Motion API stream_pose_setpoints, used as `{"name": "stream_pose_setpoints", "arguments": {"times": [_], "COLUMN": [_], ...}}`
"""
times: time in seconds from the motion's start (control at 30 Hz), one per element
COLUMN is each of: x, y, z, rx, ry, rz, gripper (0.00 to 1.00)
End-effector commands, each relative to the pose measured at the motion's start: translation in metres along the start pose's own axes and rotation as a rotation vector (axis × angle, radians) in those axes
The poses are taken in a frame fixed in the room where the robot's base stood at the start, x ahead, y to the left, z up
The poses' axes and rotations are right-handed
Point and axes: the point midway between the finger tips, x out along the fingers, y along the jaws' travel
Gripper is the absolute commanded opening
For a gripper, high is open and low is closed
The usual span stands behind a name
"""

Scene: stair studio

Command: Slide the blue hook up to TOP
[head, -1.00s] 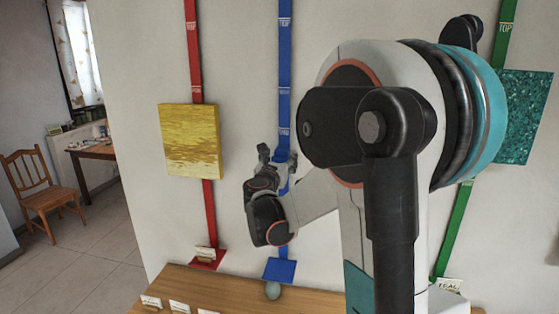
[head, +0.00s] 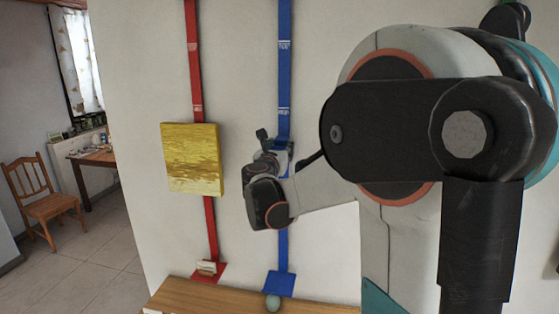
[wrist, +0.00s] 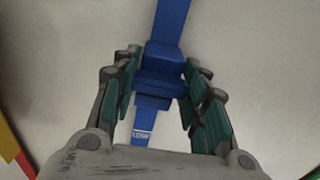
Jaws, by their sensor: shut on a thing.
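The blue hook (head: 284,157) is a small blue block on a vertical blue strip (head: 284,75) on the wall. In the head view my gripper (head: 276,148) is at the hook, its fingers partly covering it. In the wrist view the hook (wrist: 161,84) lies between the two fingers of my gripper (wrist: 163,74), which are shut on it. The strip (wrist: 171,20) runs on above and below the hook. Pale labels mark the strip above the hook, too small to read surely. No TOP label is readable on the blue strip.
A red strip (head: 193,60) with a yellow picture (head: 191,158) hangs to the left. A wooden shelf (head: 225,298) stands below, with a pale green ball (head: 272,302) near the blue strip's foot (head: 280,284). A chair (head: 38,195) is far left. My arm hides the right side.

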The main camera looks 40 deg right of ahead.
Motion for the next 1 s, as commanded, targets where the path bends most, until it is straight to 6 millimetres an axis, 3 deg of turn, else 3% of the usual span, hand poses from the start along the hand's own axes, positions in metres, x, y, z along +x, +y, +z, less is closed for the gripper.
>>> {"name": "stream_pose_setpoints", "arguments": {"times": [0.03,0.6,0.8,1.0], "x": [0.000,0.000,0.000,0.000], "y": [0.000,0.000,0.000,0.000], "z": [0.029,0.233,0.292,0.334], "rx": [-0.002,-0.002,-0.002,-0.002], "ry": [-0.001,-0.001,-0.001,-0.001], "rz": [0.001,0.000,0.000,0.000], "gripper": [0.00,0.00,0.00,0.00]}}
